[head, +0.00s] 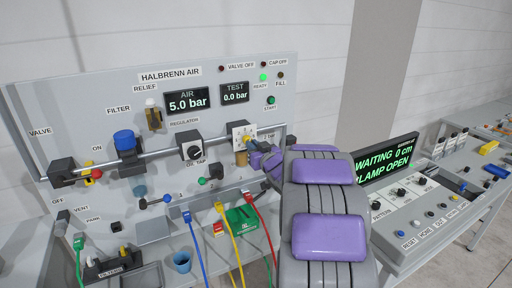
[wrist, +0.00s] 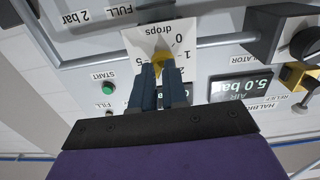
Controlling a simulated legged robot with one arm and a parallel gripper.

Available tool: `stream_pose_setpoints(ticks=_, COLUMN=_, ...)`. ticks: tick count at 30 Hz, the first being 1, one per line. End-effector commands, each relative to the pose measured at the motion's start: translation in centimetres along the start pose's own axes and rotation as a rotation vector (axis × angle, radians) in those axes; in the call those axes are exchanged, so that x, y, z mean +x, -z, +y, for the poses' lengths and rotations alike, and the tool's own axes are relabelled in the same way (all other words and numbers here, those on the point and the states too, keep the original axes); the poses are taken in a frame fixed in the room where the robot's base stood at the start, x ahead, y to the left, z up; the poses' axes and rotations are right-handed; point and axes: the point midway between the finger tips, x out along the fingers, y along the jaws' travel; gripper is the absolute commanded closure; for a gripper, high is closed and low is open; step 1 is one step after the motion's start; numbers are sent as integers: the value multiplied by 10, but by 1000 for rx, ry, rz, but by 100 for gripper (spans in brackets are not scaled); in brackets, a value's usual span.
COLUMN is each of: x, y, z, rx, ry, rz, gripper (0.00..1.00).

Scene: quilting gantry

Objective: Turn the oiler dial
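The oiler dial (wrist: 159,57) is a yellow knob on a white plate (wrist: 140,38) marked "drops" with a number scale. The wrist view shows it upside down. In the head view the plate (head: 237,130) sits at the right end of the air line, above an amber bowl (head: 241,158). My gripper (wrist: 160,70) has its dark blue fingers on either side of the knob, with their tips close against it, and appears shut on it. In the head view my gripper (head: 252,145) reaches the dial from the right. The fingers hide part of the knob and scale.
The regulator knob (head: 192,152) is left of the dial. The AIR display (head: 188,101) reads 5.0 bar and TEST (head: 234,93) reads 0.0 bar. The READY lamp (head: 263,77) glows green. Blue, yellow and red hoses (head: 262,220) hang below. A console screen (head: 385,160) stands right.

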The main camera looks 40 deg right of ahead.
Motion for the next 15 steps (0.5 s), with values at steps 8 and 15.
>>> stream_pose_setpoints(ticks=8, x=16, y=7, z=8, rx=0, ry=5, rz=22, gripper=56)
stream_pose_setpoints(ticks=15, x=-2, y=1, z=4, rx=-2, ry=5, rz=8, gripper=41)
